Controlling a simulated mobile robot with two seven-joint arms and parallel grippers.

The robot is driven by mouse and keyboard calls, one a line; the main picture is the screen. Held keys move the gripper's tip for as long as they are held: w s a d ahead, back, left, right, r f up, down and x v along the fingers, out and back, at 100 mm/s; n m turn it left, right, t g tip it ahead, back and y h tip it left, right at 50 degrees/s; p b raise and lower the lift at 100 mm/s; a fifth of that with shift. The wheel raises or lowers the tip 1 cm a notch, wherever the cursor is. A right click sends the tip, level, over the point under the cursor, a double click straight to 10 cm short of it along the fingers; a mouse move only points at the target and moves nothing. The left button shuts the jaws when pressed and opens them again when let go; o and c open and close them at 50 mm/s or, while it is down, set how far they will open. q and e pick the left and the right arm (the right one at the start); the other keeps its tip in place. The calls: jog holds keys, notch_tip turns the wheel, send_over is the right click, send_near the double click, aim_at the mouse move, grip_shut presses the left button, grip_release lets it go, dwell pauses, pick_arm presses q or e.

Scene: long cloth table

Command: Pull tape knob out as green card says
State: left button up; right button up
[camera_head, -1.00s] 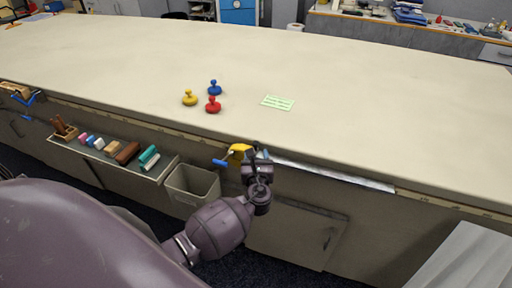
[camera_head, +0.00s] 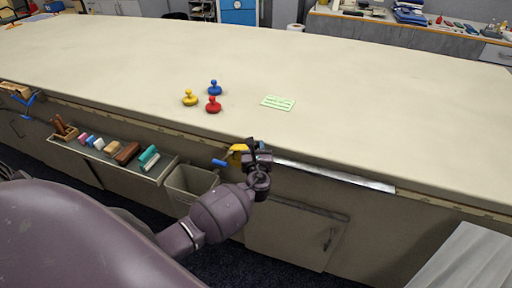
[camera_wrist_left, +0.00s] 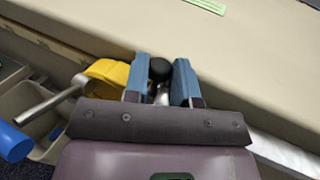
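The green card (camera_head: 278,103) lies on the table top; its print is too small to read. Its edge shows in the left wrist view (camera_wrist_left: 207,4). My left gripper (camera_head: 254,147) is at the table's front edge. In the left wrist view its two blue fingers (camera_wrist_left: 161,75) stand apart, with a round black knob (camera_wrist_left: 160,67) between them. I see no clear grip on the knob. A yellow clamp (camera_head: 238,150) with a blue handle sits just left of the gripper. The knob is hidden or too small in the head view. My right gripper is out of view.
Yellow (camera_head: 190,98), blue (camera_head: 214,87) and red (camera_head: 213,105) knobbed pieces stand on the table left of the card. A grey bin (camera_head: 191,183) and a shelf of small blocks (camera_head: 125,152) are along the table's front. A metal strip (camera_head: 335,175) runs along the edge to the right.

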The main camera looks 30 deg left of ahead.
pick_arm(q)
grip_shut()
jog(key=shift+w+d, duration=0.15)
jog(key=shift+d, duration=0.45)
jog(key=w+d+b, duration=0.1)
jog(key=w+d, duration=0.1)
jog(key=d, duration=0.5)
jog(key=w+d, duration=0.1)
jog(key=d, duration=0.7)
jog(key=w+d+b, duration=0.1)
jog(key=w+d, duration=0.1)
jog(key=d, duration=0.6)
jog(key=shift+w+d+b, duration=0.2)
jog(key=shift+w+b, duration=0.1)
jog(key=o, duration=0.8)
grip_release()
jog(key=shift+o, duration=0.2)
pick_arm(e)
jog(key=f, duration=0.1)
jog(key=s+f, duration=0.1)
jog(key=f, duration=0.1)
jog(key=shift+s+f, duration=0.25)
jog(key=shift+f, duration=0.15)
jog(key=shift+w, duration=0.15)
